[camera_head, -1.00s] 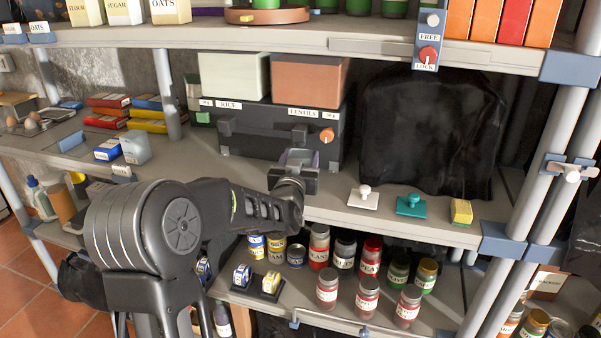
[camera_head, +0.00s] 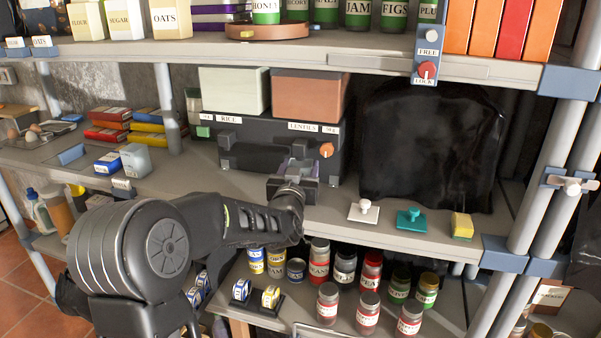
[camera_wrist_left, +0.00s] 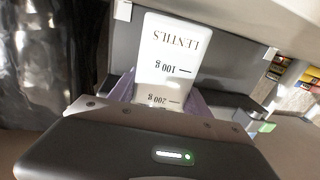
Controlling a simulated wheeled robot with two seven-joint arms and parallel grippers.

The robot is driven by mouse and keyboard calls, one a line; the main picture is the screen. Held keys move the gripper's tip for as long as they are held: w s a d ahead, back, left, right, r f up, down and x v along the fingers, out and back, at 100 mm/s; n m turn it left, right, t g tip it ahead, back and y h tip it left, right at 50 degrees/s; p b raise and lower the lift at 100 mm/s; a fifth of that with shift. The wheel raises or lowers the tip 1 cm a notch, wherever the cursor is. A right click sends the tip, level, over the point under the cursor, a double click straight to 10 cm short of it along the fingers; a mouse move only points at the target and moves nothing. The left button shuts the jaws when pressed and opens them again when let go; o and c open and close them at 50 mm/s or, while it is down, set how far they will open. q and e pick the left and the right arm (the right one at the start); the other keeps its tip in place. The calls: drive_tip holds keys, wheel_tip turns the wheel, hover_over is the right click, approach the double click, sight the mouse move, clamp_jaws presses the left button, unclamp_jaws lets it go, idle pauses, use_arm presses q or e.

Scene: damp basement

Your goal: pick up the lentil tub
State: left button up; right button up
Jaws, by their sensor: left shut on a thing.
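The lentil tub (camera_wrist_left: 163,55) is a pale, translucent tub with "LENTILS" and gram marks on it, upside down in the left wrist view. My left gripper (camera_head: 299,170) is shut on it, with purple fingers on either side of the tub in the wrist view (camera_wrist_left: 160,98). In the head view the gripper hides nearly all of the tub, in front of the right half of a dark dispenser (camera_head: 258,158). The dispenser has labels "RICE" and "LENTILS" and an orange knob (camera_head: 326,150). Whether the tub touches the shelf cannot be told. My right gripper is not in view.
A pale bin (camera_head: 233,92) and a terracotta bin (camera_head: 308,96) top the dispenser. A black sheet (camera_head: 430,150) hangs to the right. A white stamp-like piece (camera_head: 364,211), a teal one (camera_head: 411,219) and a sponge (camera_head: 462,226) line the shelf's front. Jars (camera_head: 366,313) stand below.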

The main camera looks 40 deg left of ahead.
use_arm(q)
drive_tip(key=b+v, duration=0.3)
drive_tip(key=v, duration=1.4)
drive_tip(key=shift+b, duration=0.3)
drive_tip(key=shift+s, duration=0.15)
